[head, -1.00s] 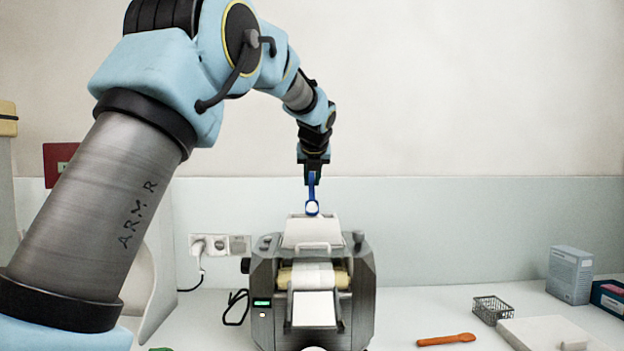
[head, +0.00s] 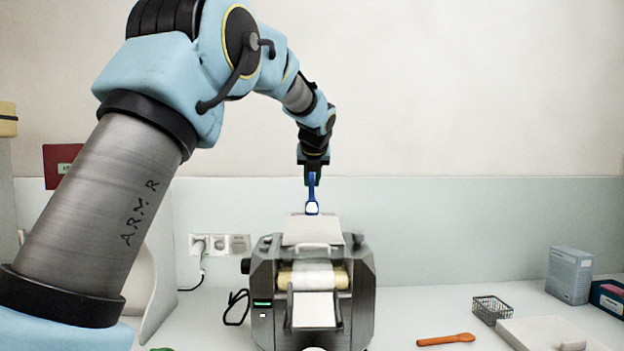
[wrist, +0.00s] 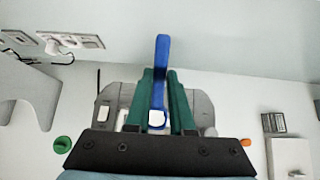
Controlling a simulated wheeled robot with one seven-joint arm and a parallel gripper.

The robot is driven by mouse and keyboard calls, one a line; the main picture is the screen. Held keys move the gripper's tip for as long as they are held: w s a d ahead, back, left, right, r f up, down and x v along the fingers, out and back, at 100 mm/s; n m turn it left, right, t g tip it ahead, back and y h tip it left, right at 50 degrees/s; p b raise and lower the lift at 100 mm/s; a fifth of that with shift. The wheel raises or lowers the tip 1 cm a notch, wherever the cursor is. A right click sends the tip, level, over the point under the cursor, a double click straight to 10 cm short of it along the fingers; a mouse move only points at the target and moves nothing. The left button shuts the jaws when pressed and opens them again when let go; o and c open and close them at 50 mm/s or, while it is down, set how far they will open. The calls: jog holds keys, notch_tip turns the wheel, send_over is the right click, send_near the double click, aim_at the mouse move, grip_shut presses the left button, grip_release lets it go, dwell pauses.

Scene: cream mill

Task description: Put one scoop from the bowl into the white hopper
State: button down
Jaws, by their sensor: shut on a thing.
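My gripper (head: 312,175) is shut on the handle of a blue scoop (head: 312,191) and holds it above the mill. White cream shows in the scoop's bowl. In the wrist view the blue scoop (wrist: 162,62) lies between the green fingers of my gripper (wrist: 160,90), with a white patch at its near end. The white hopper (head: 311,232) sits on top of the grey mill (head: 264,285), just below the scoop. The scoop looks close above the hopper's back edge; I cannot tell whether they touch. I cannot make out the bowl for certain.
An orange spatula (head: 446,340) lies on the counter right of the mill. A wire basket (head: 491,309), a white board (head: 540,335) and boxes (head: 569,274) stand further right. A wall socket (head: 218,244) with a cable is behind left. A green object (wrist: 62,144) lies at left.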

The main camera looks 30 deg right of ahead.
dwell(0.4)
jog(key=shift+r+p, duration=2.65)
jog(key=shift+r, duration=0.35)
